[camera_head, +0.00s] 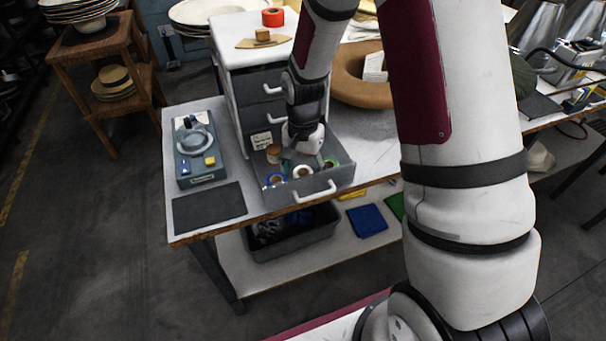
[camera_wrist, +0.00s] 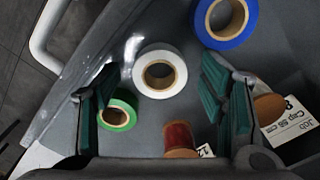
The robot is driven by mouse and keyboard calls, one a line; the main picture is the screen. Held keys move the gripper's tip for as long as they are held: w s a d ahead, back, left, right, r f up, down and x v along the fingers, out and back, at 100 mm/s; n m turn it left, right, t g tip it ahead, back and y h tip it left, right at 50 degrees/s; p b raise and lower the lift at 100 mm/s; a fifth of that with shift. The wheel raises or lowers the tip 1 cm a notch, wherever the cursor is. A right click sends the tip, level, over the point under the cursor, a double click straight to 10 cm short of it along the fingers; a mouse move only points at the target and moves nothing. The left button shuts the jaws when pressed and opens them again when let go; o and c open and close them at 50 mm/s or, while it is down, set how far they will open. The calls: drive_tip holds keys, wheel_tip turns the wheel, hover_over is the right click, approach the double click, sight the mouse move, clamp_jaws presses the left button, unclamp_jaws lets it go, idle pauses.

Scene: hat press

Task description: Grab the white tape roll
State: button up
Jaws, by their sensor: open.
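The white tape roll (camera_wrist: 139,71) lies flat in the open grey drawer, its brown core facing up in the wrist view. It also shows near the drawer front in the head view (camera_head: 303,179). My gripper (camera_wrist: 162,95) is open above the drawer, with one teal-padded finger on each side of the white roll's position in the wrist view. Nothing is held. In the head view my gripper (camera_head: 303,160) points down into the drawer, partly hidden by my own wrist. The height between fingertips and roll is hard to tell.
A green tape roll (camera_wrist: 130,112) sits by the left finger, partly hidden. A blue tape roll (camera_wrist: 250,24) lies upper right. A dark red spool (camera_wrist: 180,138) and a printed card (camera_wrist: 295,127) are near the right finger. The drawer's front wall and handle (camera_head: 314,194) border the space.

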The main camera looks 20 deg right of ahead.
drive_tip(key=shift+c, duration=0.5)
drive_tip(key=c, duration=0.9)
drive_tip(key=shift+r, duration=0.1)
drive_tip(key=shift+c, duration=0.2)
